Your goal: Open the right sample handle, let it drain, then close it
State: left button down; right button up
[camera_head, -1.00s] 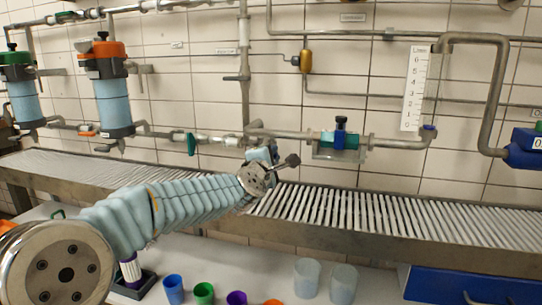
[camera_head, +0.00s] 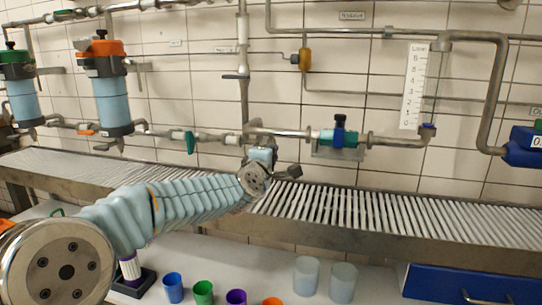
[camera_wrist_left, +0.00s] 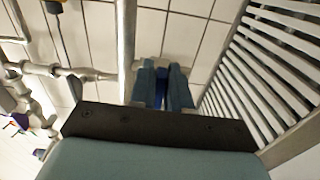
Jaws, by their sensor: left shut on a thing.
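My left arm reaches in from the left in the head view. Its gripper (camera_head: 262,154) is at the pipe run just above the grated trough. In the left wrist view the two fingers (camera_wrist_left: 163,88) are closed on a narrow blue piece (camera_wrist_left: 160,90), which I take to be the right sample handle. Most of it is hidden between the fingers. In the head view the wrist covers the handle, so its angle cannot be told. No flowing liquid can be made out. My right gripper is not in view.
The grated trough (camera_head: 390,217) runs along the tiled wall under the pipes. Clear cups (camera_head: 306,276) and coloured cups (camera_head: 203,293) stand on the lower surface. Two blue filter canisters (camera_head: 114,101) hang at left.

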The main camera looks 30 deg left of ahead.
pick_arm(q)
jog(key=c, duration=1.2)
grip_release()
jog(key=shift+s, duration=0.1)
jog(key=v, duration=1.3)
jog(key=shift+s+f+b, duration=0.15)
jog(key=shift+s+b, duration=0.15)
jog(key=shift+b, duration=0.1)
